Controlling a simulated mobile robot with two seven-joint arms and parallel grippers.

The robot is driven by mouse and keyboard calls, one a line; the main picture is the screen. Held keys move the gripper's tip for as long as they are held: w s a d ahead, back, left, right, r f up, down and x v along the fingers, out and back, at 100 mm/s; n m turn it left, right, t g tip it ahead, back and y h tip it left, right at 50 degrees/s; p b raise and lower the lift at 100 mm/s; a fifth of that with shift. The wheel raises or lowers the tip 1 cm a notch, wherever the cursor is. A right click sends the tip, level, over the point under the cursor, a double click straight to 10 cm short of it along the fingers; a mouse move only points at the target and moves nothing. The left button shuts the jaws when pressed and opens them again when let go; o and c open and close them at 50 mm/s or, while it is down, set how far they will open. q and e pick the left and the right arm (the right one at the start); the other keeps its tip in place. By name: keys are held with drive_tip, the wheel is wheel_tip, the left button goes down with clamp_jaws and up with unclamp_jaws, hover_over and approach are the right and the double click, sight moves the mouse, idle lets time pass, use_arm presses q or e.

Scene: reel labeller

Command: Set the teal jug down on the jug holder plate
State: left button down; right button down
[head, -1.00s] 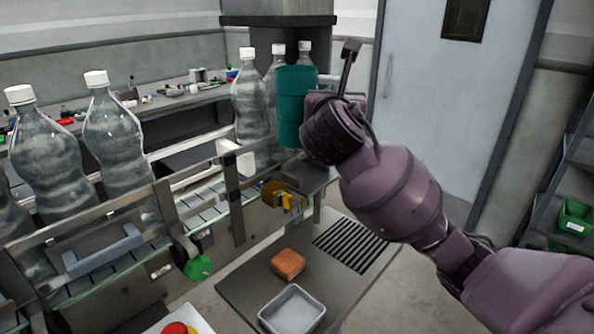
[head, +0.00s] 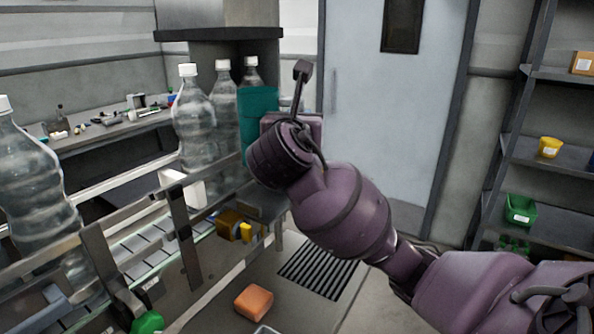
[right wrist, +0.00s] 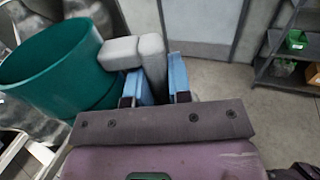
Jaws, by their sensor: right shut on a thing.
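The teal jug (head: 258,112) is upright beside the clear bottles at the end of the conveyor in the head view. In the right wrist view the jug (right wrist: 58,62) is an open, empty-looking cup with a grey block handle (right wrist: 152,62). My right gripper (right wrist: 161,80) has its blue fingers shut on that handle. The arm hides the fingers and the jug's lower part in the head view. A grey plate (head: 268,204), which looks like the jug holder plate, shows below the jug. I cannot tell whether the jug touches it. My left gripper is out of view.
Clear bottles (head: 194,118) with white caps stand close on the jug's left, behind a metal rail. A yellow-brown device (head: 236,228) sits below. An orange block (head: 254,302) and a black grille (head: 317,268) lie in front. Shelves (head: 560,150) stand at right.

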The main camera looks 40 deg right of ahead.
wheel_tip(320, 180, down, 6)
drive_tip(key=shift+r+b, duration=0.25)
drive_tip(key=shift+b, duration=0.25)
drive_tip(key=f, duration=0.2)
drive_tip(key=f+b, duration=0.1)
drive_tip(key=f, duration=0.1)
drive_tip(key=shift+s+a, duration=0.1)
drive_tip(key=shift+s, duration=0.1)
drive_tip(key=c, duration=1.3)
unclamp_jaws()
drive_tip(key=shift+w, duration=0.1)
drive_tip(key=shift+o, duration=1.2)
drive_tip(key=shift+w+f, duration=0.1)
drive_tip(key=shift+w, duration=0.1)
drive_tip(key=p+v, duration=0.1)
drive_tip(key=v, duration=1.1)
drive_tip(key=shift+s+r+p, duration=0.15)
drive_tip(key=shift+r+p, duration=0.25)
